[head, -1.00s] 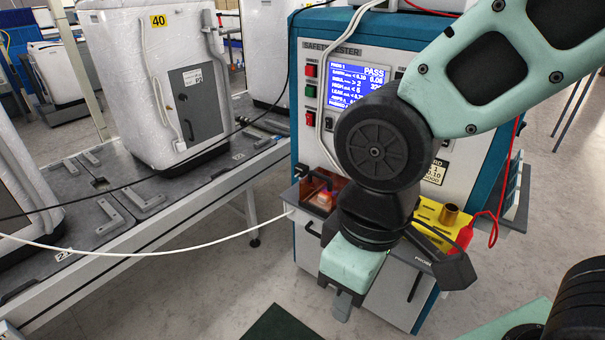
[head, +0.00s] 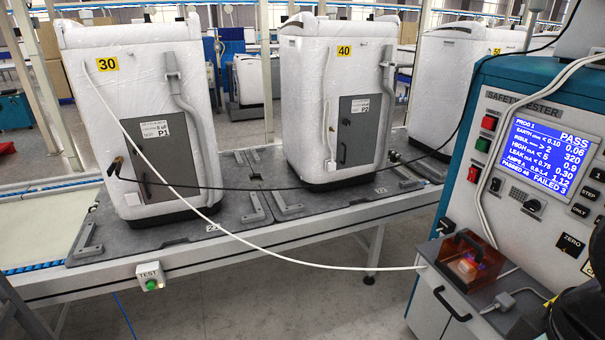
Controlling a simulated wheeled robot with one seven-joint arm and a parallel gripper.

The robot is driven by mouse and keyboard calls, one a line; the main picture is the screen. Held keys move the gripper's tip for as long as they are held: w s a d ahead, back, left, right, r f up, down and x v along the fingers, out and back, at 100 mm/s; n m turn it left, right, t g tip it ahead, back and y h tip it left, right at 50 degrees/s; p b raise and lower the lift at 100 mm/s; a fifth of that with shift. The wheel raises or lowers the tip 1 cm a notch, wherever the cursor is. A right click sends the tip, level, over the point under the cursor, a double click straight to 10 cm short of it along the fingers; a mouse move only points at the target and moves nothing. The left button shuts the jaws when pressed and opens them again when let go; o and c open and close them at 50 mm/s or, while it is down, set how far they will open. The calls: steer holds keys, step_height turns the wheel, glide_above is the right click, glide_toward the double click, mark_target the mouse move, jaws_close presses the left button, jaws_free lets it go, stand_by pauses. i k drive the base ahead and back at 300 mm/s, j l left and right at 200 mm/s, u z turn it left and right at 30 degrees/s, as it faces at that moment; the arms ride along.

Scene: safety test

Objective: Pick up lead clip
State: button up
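A small dark clip-like piece with a brownish tip (head: 117,166) is at the lower left front of the wrapped white appliance marked 30 (head: 140,110). It looks like the lead clip, but it is too small to tell what it grips. A black lead (head: 290,189) runs from near it, sagging across the bench and past the appliance marked 40 (head: 335,100) up to the right. My gripper is not in view. Only a dark part, likely of my arm, shows at the lower right edge.
The safety tester (head: 530,150) stands at the right, its screen reading PASS. A white cable (head: 300,262) hangs from appliance 30 to the tester's shelf. A conveyor bench (head: 270,240) carries the appliances; a TEST button box (head: 150,276) is on its front. Floor is clear below.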

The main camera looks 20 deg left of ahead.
mark_target(116, 165)
steer(key=i+j+u, duration=0.35)
steer(key=u, duration=0.15)
steer(key=i+j+u, duration=0.15)
steer(key=i+u, duration=0.85)
steer(key=i+l+u, duration=0.2)
steer(key=i+u, duration=0.3)
steer(key=i+l+u, duration=0.3)
steer(key=u, duration=0.2)
